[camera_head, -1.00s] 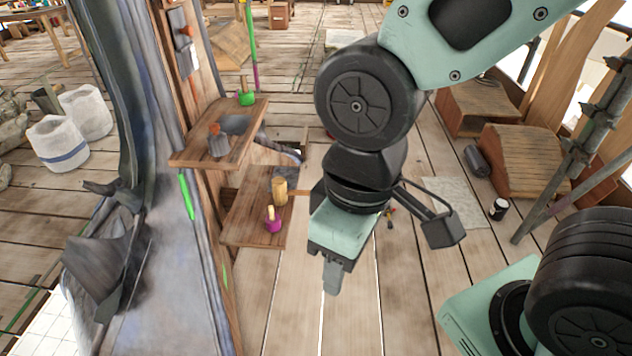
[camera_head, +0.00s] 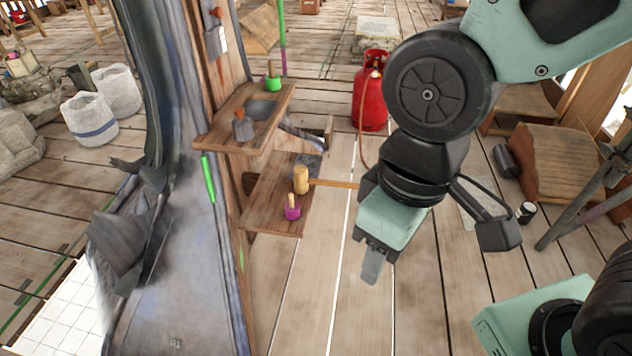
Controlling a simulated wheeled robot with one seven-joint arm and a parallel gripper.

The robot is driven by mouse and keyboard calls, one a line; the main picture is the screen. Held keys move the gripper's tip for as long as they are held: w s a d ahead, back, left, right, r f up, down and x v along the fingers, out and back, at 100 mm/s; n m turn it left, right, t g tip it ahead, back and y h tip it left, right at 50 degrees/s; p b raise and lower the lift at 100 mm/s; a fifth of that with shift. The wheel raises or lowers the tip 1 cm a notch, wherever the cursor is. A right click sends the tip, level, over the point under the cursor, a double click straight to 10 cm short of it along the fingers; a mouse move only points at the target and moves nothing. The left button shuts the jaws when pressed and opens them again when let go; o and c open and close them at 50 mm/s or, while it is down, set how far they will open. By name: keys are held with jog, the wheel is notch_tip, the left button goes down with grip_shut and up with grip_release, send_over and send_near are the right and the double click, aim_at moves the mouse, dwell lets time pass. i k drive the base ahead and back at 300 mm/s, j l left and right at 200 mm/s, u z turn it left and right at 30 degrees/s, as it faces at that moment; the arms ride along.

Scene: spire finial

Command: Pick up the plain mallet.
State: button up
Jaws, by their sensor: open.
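The plain mallet (camera_head: 301,180) has a pale, bare wooden head standing on the lower wooden shelf (camera_head: 262,212). Its thin handle sticks out to the right past the shelf edge, toward my arm, and its far end seems hidden behind my wrist. My gripper (camera_head: 372,268) points down over the floor, to the right of the shelf and apart from the mallet. It is open and empty, seen edge-on so that the fingers overlap.
A magenta-headed tool (camera_head: 292,210) stands in front of the mallet on the same shelf. The upper shelf (camera_head: 222,140) holds a grey-headed tool (camera_head: 243,126), a dark bowl and a green-headed tool (camera_head: 273,83). A red gas cylinder (camera_head: 369,100) stands behind. Floor below my gripper is clear.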

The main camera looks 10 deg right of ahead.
aim_at(302, 179)
jog(key=i+l+u, duration=0.4)
jog(key=i+l, duration=0.25)
jog(key=i+l+u, duration=0.2)
jog(key=i+l, duration=0.15)
jog(key=i+l+u, duration=0.25)
jog(key=l, duration=0.25)
jog(key=i+l+u, duration=0.2)
jog(key=l, duration=0.3)
